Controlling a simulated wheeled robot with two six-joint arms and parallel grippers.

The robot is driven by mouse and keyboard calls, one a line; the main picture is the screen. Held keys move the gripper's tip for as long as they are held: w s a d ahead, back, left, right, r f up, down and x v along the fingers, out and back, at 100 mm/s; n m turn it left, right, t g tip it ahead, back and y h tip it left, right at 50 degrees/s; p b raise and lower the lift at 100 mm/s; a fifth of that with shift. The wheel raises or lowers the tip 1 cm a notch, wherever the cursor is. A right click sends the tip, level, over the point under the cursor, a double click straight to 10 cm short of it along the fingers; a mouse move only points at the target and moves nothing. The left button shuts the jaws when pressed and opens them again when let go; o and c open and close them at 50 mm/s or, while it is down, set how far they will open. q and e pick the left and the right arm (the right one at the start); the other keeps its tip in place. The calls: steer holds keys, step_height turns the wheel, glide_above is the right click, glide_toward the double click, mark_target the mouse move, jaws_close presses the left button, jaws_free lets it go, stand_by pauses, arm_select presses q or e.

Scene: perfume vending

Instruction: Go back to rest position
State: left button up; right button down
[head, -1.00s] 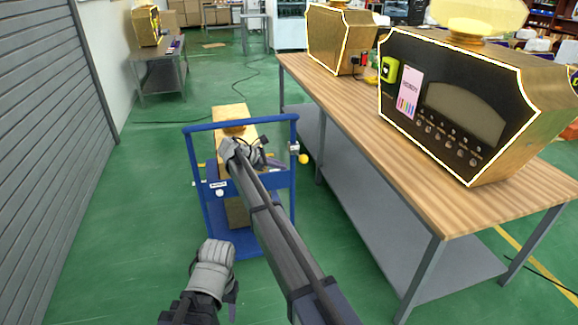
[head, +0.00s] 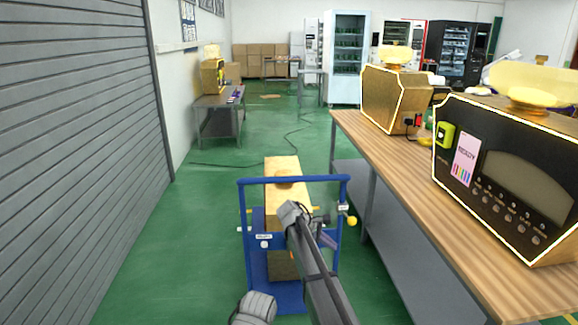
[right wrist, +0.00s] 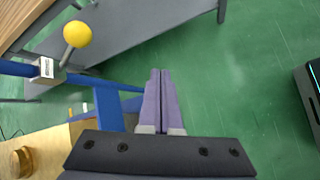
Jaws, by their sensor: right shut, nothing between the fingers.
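My right arm reaches in from the bottom of the head view, and its right gripper (head: 330,241) is at the near side of the blue cart (head: 247,215). In the right wrist view the two purple fingers of the right gripper (right wrist: 160,82) lie together with nothing between them. Part of what looks like my left arm shows at the bottom edge of the head view, but the left gripper is out of view.
A gold box (head: 283,166) stands on the cart, which has a yellow knob (head: 351,221). A wooden table (head: 400,178) with gold perfume machines (head: 505,170) stands at the right. A grey shutter (head: 75,130) is at the left. Green floor is clear between shutter and cart.

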steer(key=s+a+f+m+y, duration=0.1)
steer(key=s+f+m+y, duration=0.2)
steer(key=s, duration=0.8)
steer(key=s+a+f+m+g+y, duration=0.1)
steer(key=s+m+y, duration=0.2)
steer(key=s+m, duration=0.55)
steer(key=s+f+m+y, duration=0.2)
steer(key=s+y, duration=0.1)
steer(key=s, duration=1.1)
steer(key=s+a+n+g+h, duration=0.15)
steer(key=s+a+n, duration=0.35)
steer(key=a, duration=0.6)
arm_select(q)
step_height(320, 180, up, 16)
steer(key=p, duration=1.6)
arm_select(e)
step_height(320, 180, up, 16)
steer(key=shift+w+m, duration=0.25)
steer(key=shift+m, duration=0.1)
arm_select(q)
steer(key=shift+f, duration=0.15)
